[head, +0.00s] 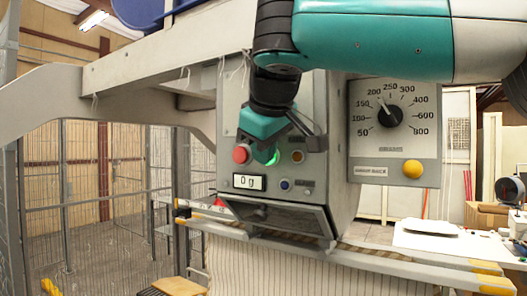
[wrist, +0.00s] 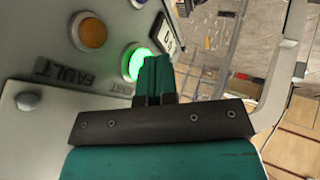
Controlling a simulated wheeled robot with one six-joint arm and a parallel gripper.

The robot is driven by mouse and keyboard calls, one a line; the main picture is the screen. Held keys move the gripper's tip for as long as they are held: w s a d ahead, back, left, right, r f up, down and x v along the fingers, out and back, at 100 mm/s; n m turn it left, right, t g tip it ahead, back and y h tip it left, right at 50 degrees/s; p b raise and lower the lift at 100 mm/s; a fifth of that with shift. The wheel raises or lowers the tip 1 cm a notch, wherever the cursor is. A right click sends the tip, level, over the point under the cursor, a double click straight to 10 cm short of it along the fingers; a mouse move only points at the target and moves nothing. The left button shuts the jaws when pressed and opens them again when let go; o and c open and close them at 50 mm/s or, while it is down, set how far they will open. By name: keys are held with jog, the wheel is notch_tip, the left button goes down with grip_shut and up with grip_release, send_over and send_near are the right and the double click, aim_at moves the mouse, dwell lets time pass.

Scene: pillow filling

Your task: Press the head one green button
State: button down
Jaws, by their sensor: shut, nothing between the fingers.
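The green button (head: 272,158) glows on the grey control panel of the filling head, between a red button and an amber one. It also shows lit in the wrist view (wrist: 132,61), with the fingertips overlapping its right edge. My gripper (head: 265,148) has teal fingers that are shut and empty, with the tips right at the green button and hiding part of it. In the wrist view the closed fingertips (wrist: 155,62) point at the panel. I cannot tell whether they touch the button or press it in.
The red button (head: 241,154) and amber light (head: 297,156) flank the green button closely. A display (head: 249,182) below reads 0 g. A dial box (head: 393,125) with a yellow button (head: 412,169) hangs to the right. Wire fencing (head: 95,190) stands at left.

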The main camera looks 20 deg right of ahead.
jog(key=shift+d, duration=0.1)
jog(key=shift+w+d+r, duration=0.15)
jog(key=shift+w+d, duration=0.3)
jog(key=shift+d, duration=0.15)
jog(key=s+a+r+p, duration=0.4)
jog(key=s+r, duration=0.3)
jog(key=s, duration=0.2)
jog(key=shift+a+r+p, duration=0.15)
jog(key=shift+a+p, duration=0.25)
jog(key=shift+p, duration=0.4)
